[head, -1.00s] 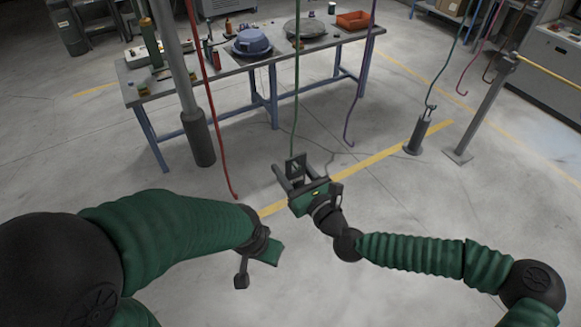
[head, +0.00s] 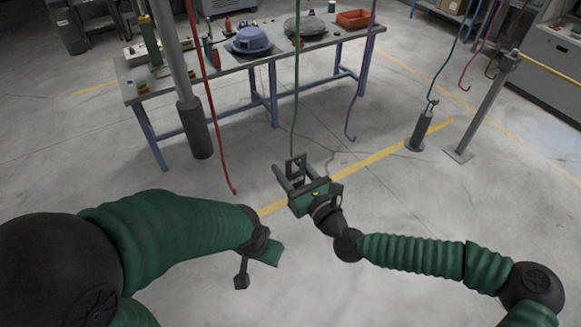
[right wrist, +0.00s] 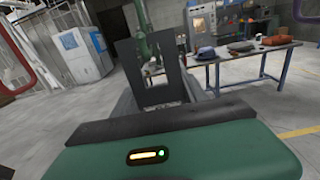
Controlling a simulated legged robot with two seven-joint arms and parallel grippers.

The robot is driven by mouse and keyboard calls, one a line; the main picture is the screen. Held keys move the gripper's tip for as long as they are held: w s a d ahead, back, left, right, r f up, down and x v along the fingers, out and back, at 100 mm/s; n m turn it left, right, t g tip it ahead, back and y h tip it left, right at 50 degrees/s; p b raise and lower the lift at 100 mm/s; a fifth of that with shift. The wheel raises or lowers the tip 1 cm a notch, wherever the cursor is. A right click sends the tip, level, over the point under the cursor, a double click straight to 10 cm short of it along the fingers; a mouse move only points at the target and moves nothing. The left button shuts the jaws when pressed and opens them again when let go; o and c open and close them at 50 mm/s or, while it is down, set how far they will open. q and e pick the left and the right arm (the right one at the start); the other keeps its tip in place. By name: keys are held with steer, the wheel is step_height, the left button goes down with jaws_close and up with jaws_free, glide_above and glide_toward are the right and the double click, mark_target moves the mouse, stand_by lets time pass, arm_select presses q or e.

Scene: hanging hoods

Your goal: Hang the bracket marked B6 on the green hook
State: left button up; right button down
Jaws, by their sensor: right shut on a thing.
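My right gripper (head: 294,178) is shut on a dark flat bracket (head: 297,162) with a window-like opening, held upright near the picture's middle. The bracket also shows in the right wrist view (right wrist: 152,92), just beyond the gripper's green body. No B6 marking is readable. The green hook (head: 294,105) hangs straight down, with its lower end at the bracket. In the right wrist view the green hook (right wrist: 143,35) passes behind the bracket's top and shows through the opening. I cannot tell whether it touches. My left gripper (head: 258,262) is low in front, its jaws unclear.
A red hook (head: 212,100) hangs left and a purple hook (head: 364,75) right of the green one. A workbench (head: 235,66) stands behind; a grey pole (head: 176,60) stands left.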

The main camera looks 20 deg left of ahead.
steer(key=shift+f, duration=0.25)
steer(key=c, duration=0.6)
jaws_free()
steer(key=shift+o, duration=0.4)
steer(key=shift+d+f, duration=0.1)
